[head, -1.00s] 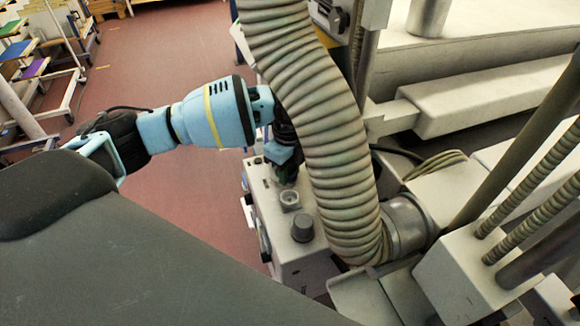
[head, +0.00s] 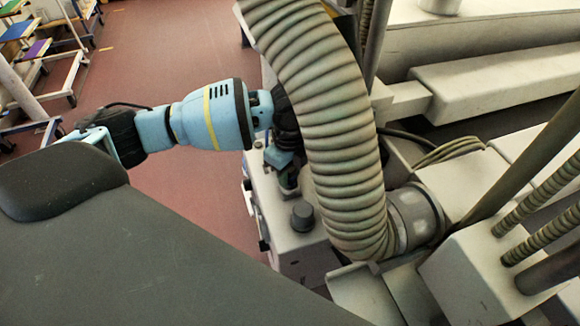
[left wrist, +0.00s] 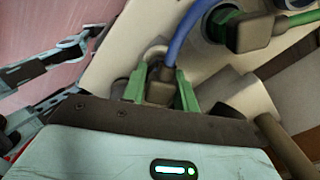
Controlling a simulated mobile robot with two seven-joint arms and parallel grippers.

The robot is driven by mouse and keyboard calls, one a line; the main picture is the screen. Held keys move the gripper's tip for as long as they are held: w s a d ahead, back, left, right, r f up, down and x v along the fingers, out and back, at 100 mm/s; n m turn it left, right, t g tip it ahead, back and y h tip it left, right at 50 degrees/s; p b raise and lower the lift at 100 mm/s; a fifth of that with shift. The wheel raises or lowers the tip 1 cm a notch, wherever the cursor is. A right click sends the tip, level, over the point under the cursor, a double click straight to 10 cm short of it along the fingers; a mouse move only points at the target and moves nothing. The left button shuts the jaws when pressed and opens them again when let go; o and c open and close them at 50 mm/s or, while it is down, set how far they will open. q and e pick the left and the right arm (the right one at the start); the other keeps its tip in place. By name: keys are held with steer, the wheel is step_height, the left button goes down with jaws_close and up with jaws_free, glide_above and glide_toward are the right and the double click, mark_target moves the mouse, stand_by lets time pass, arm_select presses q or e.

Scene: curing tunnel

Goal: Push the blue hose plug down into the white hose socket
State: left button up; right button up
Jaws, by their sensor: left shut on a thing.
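My left gripper (head: 287,180) reaches in from the left, pointing down over the grey-white box, partly hidden by the ribbed duct. In the left wrist view my left gripper (left wrist: 160,74) has its green fingers shut on a dark plug body (left wrist: 159,92) with a blue hose rising from it; I take this as the blue hose plug. A pale rounded rim (left wrist: 154,52) just beyond the fingers may be the white hose socket. Whether the plug sits in it is hidden. In the head view the gripper covers the spot where the plug and socket would show. My right gripper is not in view.
A thick ribbed duct (head: 335,130) stands close to the gripper's right. A dark knob (head: 302,216) is on the grey-white box (head: 290,243) in front. Another dark plug with a green collar (left wrist: 245,33) is close by in the wrist view. Open red floor lies left.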

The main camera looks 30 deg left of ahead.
arm_select(q)
steer(key=shift+f, duration=0.4)
stand_by(0.8)
steer(key=o, duration=1.2)
steer(key=shift+c, duration=0.2)
step_height(320, 180, up, 7)
steer(key=shift+r+p, duration=0.15)
steer(key=shift+p, duration=0.2)
steer(key=shift+r, duration=0.3)
steer(key=shift+s+f, duration=0.1)
